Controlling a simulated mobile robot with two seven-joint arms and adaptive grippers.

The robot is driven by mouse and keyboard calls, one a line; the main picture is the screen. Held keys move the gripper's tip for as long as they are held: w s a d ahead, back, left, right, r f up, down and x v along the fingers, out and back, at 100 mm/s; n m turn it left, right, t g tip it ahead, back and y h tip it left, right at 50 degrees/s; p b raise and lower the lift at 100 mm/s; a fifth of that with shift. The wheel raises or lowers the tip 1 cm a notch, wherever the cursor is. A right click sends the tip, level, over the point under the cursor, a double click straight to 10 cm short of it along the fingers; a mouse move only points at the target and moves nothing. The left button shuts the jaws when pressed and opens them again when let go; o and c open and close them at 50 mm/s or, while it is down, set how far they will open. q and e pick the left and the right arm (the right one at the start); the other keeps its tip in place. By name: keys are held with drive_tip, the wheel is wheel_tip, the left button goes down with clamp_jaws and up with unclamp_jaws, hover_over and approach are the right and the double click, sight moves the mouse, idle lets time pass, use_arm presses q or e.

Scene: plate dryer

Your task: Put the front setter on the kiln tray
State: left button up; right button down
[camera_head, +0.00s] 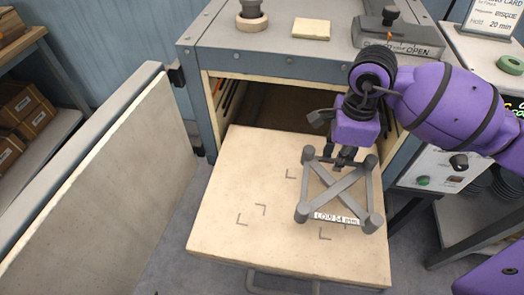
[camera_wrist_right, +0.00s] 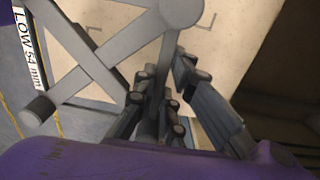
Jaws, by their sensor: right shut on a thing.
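The setter (camera_head: 338,191) is a grey square frame with crossed bars, round corner posts and a "LOW 54 mm" label. My right gripper (camera_head: 346,158) is shut on its back bar. In the right wrist view the fingers of the right gripper (camera_wrist_right: 158,108) close around a bar of the setter (camera_wrist_right: 92,55). The setter is over the right part of the pale kiln tray (camera_head: 225,200); I cannot tell whether it touches. The tray is pulled out of the kiln and has dark corner marks; the setter partly covers that area. My left gripper is not in view.
The kiln (camera_head: 285,55) stands open behind the tray. Its door (camera_head: 100,165) is swung out at left. A pale block (camera_head: 311,29) and a stacked round piece (camera_head: 251,17) sit on top. A control panel (camera_head: 440,172) is at right. The tray's left part is clear.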

drive_tip(key=w+a+f, duration=0.2)
drive_tip(key=a, duration=0.2)
hover_over(297, 179)
wheel_tip(297, 179, down, 5)
drive_tip(key=shift+s+f, duration=0.1)
drive_tip(key=shift+f, duration=1.7)
drive_tip(key=c, duration=2.1)
unclamp_jaws()
drive_tip(key=shift+o, duration=1.4)
wheel_tip(297, 179, up, 12)
